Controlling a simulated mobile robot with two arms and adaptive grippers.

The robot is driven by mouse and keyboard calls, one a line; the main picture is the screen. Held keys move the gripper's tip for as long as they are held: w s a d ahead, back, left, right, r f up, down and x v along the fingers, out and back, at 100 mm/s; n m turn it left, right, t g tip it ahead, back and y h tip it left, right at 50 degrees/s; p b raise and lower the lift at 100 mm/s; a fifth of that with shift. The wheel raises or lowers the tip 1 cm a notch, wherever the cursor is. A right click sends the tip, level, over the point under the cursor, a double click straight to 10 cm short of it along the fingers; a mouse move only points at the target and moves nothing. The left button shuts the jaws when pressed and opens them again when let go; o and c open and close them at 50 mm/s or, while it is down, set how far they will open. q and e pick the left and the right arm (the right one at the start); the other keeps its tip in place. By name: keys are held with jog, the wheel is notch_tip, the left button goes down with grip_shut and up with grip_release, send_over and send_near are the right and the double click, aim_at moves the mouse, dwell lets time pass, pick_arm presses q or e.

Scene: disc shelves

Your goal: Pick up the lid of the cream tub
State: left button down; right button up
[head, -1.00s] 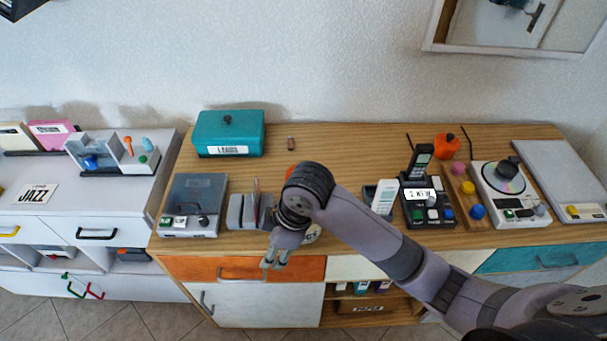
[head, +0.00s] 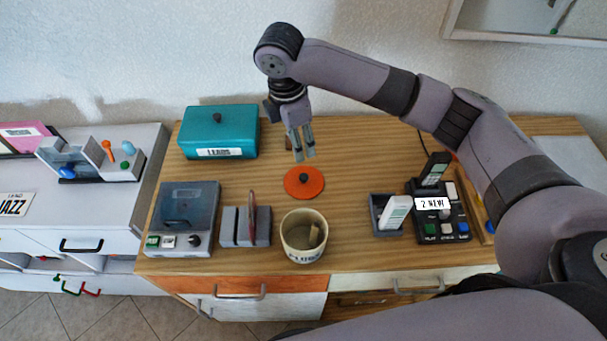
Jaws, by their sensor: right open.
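The cream tub (head: 304,250) stands without a cover near the front of the wooden sideboard top, its label partly readable, with a small tan thing inside. An orange disc-shaped lid (head: 304,190) with a dark knob (head: 304,178) lies flat on the wood just behind the tub. My right gripper (head: 304,154) is open and empty, pointing down. In the picture its fingertips are just above the lid's far edge, apart from the knob. My left gripper is not in view.
A teal box (head: 218,133) stands behind left. A grey-lidded device (head: 183,222) and a slotted holder (head: 246,227) stand left of the tub. A handset holder (head: 387,217) and a phone base (head: 440,218) stand to the right. Bare wood surrounds the lid.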

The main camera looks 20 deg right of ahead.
aim_at(304, 177)
jog(key=f, duration=0.4)
jog(key=d+f+p, duration=0.1)
jog(key=shift+w+f, duration=0.15)
jog(key=shift+f, duration=0.25)
notch_tip(304, 177, down, 3)
jog(key=shift+w+d+r, duration=0.1)
jog(key=shift+f+p, duration=0.2)
jog(key=shift+p, duration=0.15)
notch_tip(304, 177, down, 4)
jog(key=shift+d+f+p, duration=0.1)
jog(key=shift+f+p, duration=0.1)
jog(key=shift+p, duration=0.6)
jog(key=shift+f, duration=0.3)
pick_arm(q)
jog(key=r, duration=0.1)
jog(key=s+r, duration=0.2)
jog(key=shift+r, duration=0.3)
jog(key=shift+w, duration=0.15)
pick_arm(e)
jog(key=shift+c, duration=0.4)
